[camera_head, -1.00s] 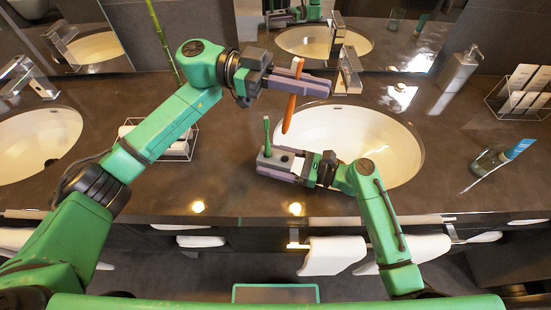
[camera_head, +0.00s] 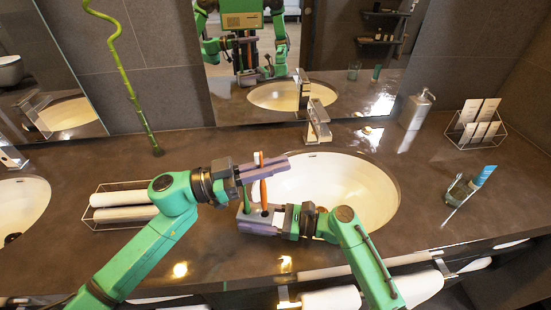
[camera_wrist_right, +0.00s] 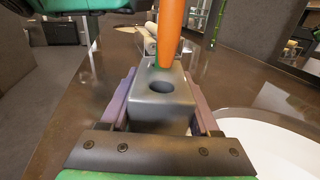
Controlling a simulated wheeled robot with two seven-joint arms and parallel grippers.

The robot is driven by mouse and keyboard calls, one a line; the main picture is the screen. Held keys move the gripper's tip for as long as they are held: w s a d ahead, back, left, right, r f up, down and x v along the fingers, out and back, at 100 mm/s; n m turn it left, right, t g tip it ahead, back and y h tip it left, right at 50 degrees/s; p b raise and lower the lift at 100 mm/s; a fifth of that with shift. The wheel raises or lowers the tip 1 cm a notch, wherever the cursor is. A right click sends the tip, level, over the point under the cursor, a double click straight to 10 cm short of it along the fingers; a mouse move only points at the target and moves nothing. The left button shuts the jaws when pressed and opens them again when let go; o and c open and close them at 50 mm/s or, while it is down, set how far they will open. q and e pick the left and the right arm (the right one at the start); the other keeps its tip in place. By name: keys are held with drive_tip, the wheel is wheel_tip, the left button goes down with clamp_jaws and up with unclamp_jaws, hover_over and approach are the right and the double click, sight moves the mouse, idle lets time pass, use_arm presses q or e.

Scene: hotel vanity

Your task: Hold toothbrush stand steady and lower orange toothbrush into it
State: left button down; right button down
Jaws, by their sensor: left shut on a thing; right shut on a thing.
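My left gripper (camera_head: 274,167) is shut on the orange toothbrush (camera_head: 263,190), holding it nearly upright above the grey toothbrush stand (camera_head: 258,218). My right gripper (camera_head: 257,222) is shut around the stand at the counter's front, beside the basin. A green toothbrush (camera_head: 246,197) stands in the stand's left part. In the right wrist view, the stand (camera_wrist_right: 160,108) sits between the purple fingers of my right gripper (camera_wrist_right: 160,112), its round hole facing up and empty. The orange handle (camera_wrist_right: 169,32) hangs just above and beyond that hole; its exact height is hard to tell.
The white basin (camera_head: 345,190) lies right of the stand, with a faucet (camera_head: 318,122) behind it. A wire basket of rolled towels (camera_head: 120,198) is at left.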

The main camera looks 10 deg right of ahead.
use_arm(q)
wheel_tip(320, 180, down, 6)
drive_tip(key=shift+f, duration=0.25)
idle(0.5)
drive_tip(key=c, duration=0.9)
unclamp_jaws()
drive_tip(key=a, duration=0.4)
drive_tip(key=s+a+f, duration=0.1)
drive_tip(key=a, duration=0.7)
drive_tip(key=shift+s+f, duration=0.2)
drive_tip(key=shift+f, duration=0.1)
drive_tip(key=shift+d, duration=0.1)
use_arm(e)
drive_tip(key=shift+c, duration=0.2)
unclamp_jaws()
